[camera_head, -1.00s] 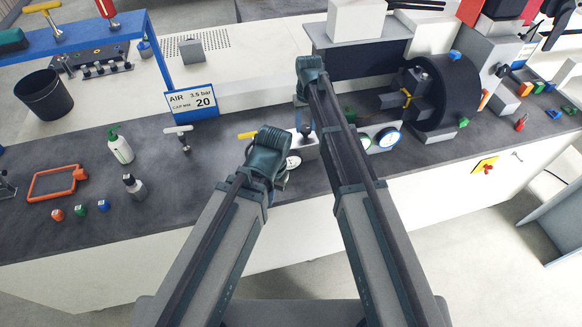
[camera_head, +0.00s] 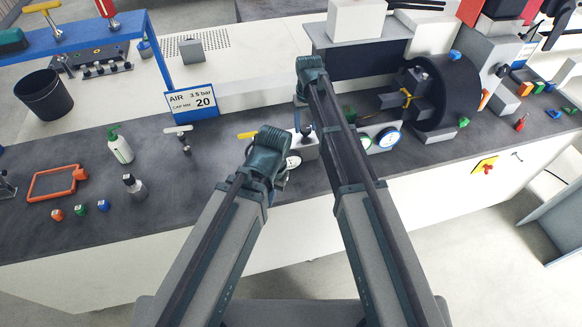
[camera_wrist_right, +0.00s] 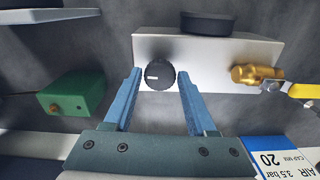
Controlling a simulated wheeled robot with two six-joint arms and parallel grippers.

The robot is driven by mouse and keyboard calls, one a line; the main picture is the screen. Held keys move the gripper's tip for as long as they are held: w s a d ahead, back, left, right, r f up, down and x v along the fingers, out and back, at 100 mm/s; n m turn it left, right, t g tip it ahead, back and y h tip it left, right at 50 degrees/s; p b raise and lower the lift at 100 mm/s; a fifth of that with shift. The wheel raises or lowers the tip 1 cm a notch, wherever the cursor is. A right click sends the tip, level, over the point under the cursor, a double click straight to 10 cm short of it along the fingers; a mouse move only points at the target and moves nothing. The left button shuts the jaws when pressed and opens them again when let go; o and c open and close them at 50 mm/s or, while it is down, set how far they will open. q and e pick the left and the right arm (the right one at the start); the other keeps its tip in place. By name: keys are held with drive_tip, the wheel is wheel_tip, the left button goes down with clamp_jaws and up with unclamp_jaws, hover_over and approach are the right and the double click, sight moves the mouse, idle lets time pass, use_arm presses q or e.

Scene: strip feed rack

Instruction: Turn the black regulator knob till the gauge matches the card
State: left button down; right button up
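The black knob (camera_wrist_right: 160,75) with a white mark is on a pale regulator box (camera_wrist_right: 215,58), seen in the right wrist view. My right gripper (camera_wrist_right: 159,76) is open, its blue fingers on either side of the knob with gaps visible. In the head view my right gripper (camera_head: 304,122) points down at the box (camera_head: 306,148). The gauge (camera_head: 293,162) shows a partly covered white face; its reading is too small to tell. The card (camera_head: 191,100) reads "AIR 3.5 bar, CAP MM 20". My left gripper's wrist is beside the gauge; its fingers are mostly hidden.
A brass valve (camera_wrist_right: 258,75) with a yellow handle is on the box. A green block (camera_wrist_right: 74,95) is to the left in the wrist view. Another dial (camera_head: 388,138) and a big black drum (camera_head: 445,92) stand to the right. A T-handled tool (camera_head: 181,137) stands left of the box.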

wheel_tip(320, 180, up, 6)
drive_tip(key=p, duration=0.6)
drive_tip(key=shift+r, duration=0.1)
drive_tip(key=o, duration=0.3)
idle(0.4)
wheel_tip(320, 180, up, 6)
drive_tip(key=p, duration=0.6)
